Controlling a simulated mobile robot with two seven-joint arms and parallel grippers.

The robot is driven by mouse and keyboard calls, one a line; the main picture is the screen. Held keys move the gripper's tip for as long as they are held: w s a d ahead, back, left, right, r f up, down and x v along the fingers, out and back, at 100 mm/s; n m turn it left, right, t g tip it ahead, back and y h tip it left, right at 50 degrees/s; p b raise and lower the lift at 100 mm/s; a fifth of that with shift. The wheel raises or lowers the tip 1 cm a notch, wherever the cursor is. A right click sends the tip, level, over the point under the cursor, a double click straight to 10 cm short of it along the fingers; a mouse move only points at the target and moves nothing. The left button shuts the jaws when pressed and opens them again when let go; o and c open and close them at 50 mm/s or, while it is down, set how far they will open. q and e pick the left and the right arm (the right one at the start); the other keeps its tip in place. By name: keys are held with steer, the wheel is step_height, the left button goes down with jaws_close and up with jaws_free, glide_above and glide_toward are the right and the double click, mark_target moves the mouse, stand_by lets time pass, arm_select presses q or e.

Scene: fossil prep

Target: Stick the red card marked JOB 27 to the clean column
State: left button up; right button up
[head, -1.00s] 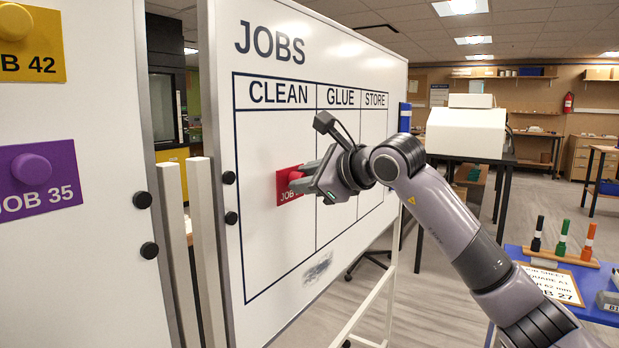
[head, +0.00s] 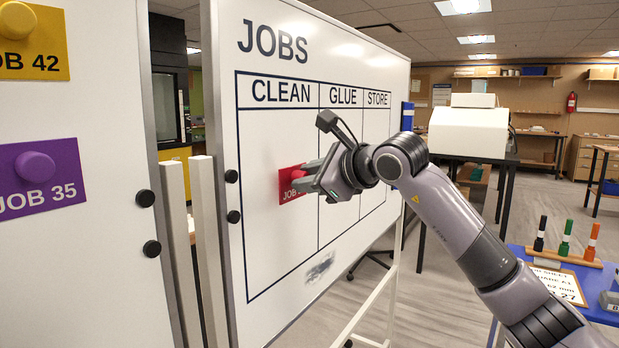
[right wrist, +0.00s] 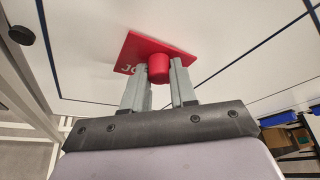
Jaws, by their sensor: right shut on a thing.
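The red card (head: 291,185) is at the white JOBS board (head: 290,240), inside the CLEAN column (head: 278,130). In the right wrist view the card (right wrist: 133,50) lies flat at or very near the board face, its lettering partly hidden. My right gripper (head: 309,177) is shut on the card's red knob (right wrist: 158,67), with one finger on each side of it. Whether the card's back touches the board all over cannot be told. My left gripper is out of view.
A second board (head: 80,260) at the left bears a yellow JOB 42 card (head: 35,45) and a purple JOB 35 card (head: 40,180). Black round magnets (head: 146,198) sit on the board edges. A blue table (head: 520,255) with markers stands at the right. A grey smudge marks the board's lower part.

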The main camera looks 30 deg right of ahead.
steer(key=shift+w+a+p, duration=0.35)
steer(key=shift+w+a, duration=0.05)
steer(key=shift+w, duration=0.25)
stand_by(0.5)
steer(key=o, duration=0.8)
steer(key=shift+o, duration=0.2)
steer(key=shift+s+d+f, duration=0.1)
steer(key=shift+s+d, duration=0.05)
steer(key=shift+s, duration=0.05)
steer(key=s+d+b, duration=0.3)
steer(key=s, duration=0.2)
steer(key=shift+s+d, duration=0.15)
steer(key=shift+s, duration=0.15)
